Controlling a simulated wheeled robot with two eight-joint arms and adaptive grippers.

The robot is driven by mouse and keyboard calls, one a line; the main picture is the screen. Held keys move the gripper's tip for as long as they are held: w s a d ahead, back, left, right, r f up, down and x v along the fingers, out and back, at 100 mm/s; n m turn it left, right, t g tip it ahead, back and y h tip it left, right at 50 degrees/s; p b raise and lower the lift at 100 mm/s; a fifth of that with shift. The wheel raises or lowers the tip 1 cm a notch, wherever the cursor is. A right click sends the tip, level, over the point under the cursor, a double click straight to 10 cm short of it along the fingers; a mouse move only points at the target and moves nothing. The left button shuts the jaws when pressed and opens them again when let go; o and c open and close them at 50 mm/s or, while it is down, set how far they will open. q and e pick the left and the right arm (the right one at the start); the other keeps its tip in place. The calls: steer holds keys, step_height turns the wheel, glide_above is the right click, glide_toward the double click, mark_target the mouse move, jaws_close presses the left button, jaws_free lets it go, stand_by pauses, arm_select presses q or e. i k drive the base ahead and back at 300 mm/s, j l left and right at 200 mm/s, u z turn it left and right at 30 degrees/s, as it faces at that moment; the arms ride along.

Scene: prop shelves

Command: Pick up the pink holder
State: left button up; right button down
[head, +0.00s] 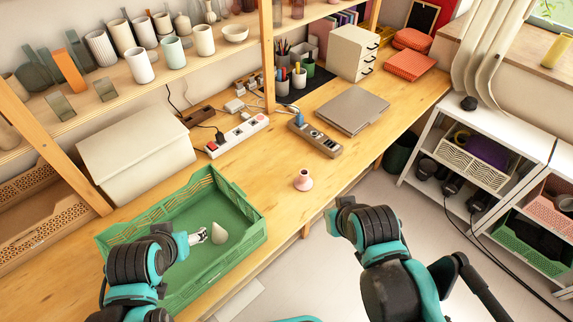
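The pink holder (303,181) is a small vase-like piece with a narrow neck. It stands upright on the wooden table near its front edge, right of the green crate. My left gripper (203,236) is over the green crate (254,236), beside a pale cone-shaped object (219,233) in it. I cannot tell whether its fingers are open or touch the cone. It is apart from the pink holder, to its lower left. My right arm reaches up just right of and below the holder. Its gripper fingers are hidden.
A white box (135,150) stands behind the crate. The tabletop around the holder is clear. A white shelf unit (480,150) stands at right.

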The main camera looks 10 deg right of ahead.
mark_target(303, 183)
steer(key=i+l, duration=0.75)
steer(key=l+z, duration=0.05)
